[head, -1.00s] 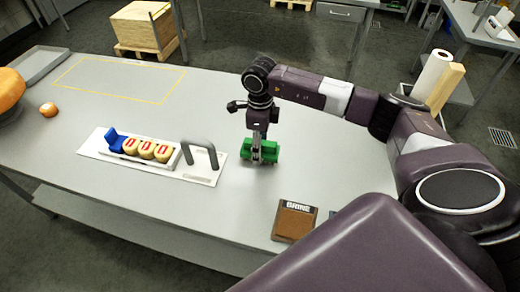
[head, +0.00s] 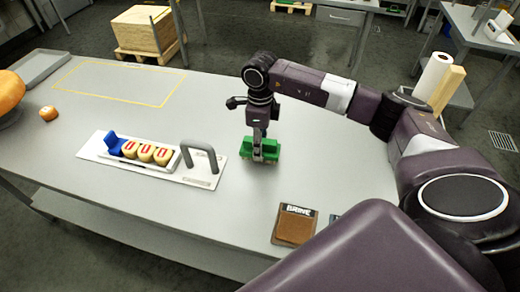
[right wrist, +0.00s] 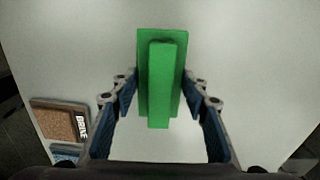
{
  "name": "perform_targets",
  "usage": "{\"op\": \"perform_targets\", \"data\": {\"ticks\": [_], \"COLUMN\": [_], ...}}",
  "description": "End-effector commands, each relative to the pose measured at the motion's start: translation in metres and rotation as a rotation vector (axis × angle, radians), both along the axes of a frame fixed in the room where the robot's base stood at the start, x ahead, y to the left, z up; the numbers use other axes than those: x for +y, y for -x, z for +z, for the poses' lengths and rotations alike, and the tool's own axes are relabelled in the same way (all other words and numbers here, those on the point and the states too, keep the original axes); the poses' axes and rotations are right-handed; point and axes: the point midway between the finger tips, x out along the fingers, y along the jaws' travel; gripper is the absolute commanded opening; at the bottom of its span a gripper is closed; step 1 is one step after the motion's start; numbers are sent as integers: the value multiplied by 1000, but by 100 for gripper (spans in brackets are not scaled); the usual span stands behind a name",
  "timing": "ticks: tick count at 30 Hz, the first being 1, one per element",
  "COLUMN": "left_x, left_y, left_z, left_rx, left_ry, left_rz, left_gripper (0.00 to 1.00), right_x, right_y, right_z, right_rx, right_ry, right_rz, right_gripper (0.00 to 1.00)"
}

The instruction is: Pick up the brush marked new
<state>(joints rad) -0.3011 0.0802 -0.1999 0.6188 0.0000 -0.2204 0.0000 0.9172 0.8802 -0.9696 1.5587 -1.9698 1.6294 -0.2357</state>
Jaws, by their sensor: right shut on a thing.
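A green brush (head: 274,146) is at my right gripper (head: 262,150), over the middle of the grey table. The right gripper points down and is shut on it. In the right wrist view, the green brush (right wrist: 160,50) lies between the two fingers of the gripper (right wrist: 160,85), its long narrow grip toward the camera. I cannot read any marking on it, and its underside is hidden. I cannot tell for sure whether it is clear of the table. My left gripper is not in view.
A white board (head: 99,151) left of the brush bears a blue piece (head: 114,142), several yellow wheels with red marks and a grey handle (head: 201,150). A brown pad marked BRINE (head: 295,228) lies near the front edge. The table right of the brush is clear.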

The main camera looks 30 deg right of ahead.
Motion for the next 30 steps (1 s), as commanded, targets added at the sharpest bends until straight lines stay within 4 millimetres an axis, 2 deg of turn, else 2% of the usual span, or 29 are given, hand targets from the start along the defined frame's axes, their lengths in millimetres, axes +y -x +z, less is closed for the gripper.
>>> {"op": "perform_targets", "data": {"ticks": [5,12,17,18,24,30], "left_x": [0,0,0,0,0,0], "left_y": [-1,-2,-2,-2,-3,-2], "left_z": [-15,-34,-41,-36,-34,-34], "left_rx": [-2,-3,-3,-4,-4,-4], "left_ry": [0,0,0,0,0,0], "left_rz": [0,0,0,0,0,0], "left_gripper": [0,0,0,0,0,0], "right_x": [0,1,1,0,0,0], "right_y": [-2,-3,-1,-1,-1,0], "right_z": [39,114,154,161,177,179], "right_rx": [-11,-11,-8,-5,-3,-1], "right_ry": [-1,-1,-2,1,0,-1], "right_rz": [1,0,1,0,0,0], "right_gripper": [12,12,12,12,12,12]}}
